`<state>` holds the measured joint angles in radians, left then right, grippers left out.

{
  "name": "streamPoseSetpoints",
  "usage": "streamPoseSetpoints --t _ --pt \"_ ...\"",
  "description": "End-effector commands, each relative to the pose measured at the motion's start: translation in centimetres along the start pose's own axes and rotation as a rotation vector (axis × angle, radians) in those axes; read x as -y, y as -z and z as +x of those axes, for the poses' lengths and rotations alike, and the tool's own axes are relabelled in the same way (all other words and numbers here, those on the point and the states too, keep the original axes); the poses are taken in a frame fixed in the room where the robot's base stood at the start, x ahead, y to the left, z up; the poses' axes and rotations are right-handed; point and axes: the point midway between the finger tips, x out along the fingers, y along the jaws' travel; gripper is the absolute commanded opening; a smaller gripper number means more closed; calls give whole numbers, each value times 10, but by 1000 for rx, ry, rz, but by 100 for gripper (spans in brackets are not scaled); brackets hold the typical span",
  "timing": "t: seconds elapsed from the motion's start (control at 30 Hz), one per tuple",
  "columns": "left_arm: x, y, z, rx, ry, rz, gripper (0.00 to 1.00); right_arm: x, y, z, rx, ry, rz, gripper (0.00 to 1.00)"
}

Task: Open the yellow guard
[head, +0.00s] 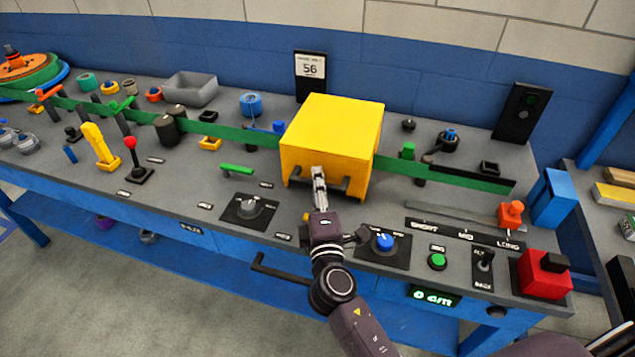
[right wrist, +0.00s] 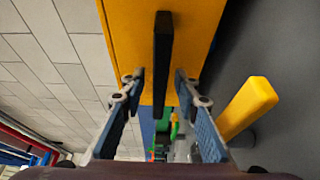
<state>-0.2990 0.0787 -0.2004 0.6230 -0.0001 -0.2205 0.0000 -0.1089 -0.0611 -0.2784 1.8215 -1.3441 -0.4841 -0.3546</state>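The yellow guard (head: 332,130) is a box standing over the green belt (head: 235,135) in the middle of the bench. A dark bar handle (head: 342,184) is on its front face, low down. My right gripper (head: 318,172) reaches the front of the guard at the handle. In the right wrist view the two fingers of the right gripper (right wrist: 160,82) are apart, with the dark handle (right wrist: 162,50) between them and gaps on both sides. The guard (right wrist: 115,30) fills the top of that view. What is under the guard is hidden. My left gripper is not in view.
A grey knob (head: 249,207) is left of my right arm, and a blue knob (head: 383,241) is right of it. A red-knobbed lever (head: 131,150) stands farther left. A red box (head: 543,273) is at the right front. A sign (head: 310,68) stands behind the guard.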

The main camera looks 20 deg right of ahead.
Motion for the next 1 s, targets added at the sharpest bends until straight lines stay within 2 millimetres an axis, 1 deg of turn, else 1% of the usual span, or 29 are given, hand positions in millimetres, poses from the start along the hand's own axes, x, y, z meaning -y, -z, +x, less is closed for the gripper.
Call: streamPoseSetpoints --t 0.17,0.27,0.43,0.47,0.83,1.0 --pt "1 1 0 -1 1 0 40 0 0 0 0 0 0 29" --pt "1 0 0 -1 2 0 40 0 0 0 0 0 0 20" --pt "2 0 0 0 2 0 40 0 0 0 0 0 0 1" --pt "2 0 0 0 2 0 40 0 0 0 0 0 0 0" --pt "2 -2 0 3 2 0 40 0 0 0 0 1 1 0" --pt "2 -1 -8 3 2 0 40 -7 1 4 0 10 7 0"
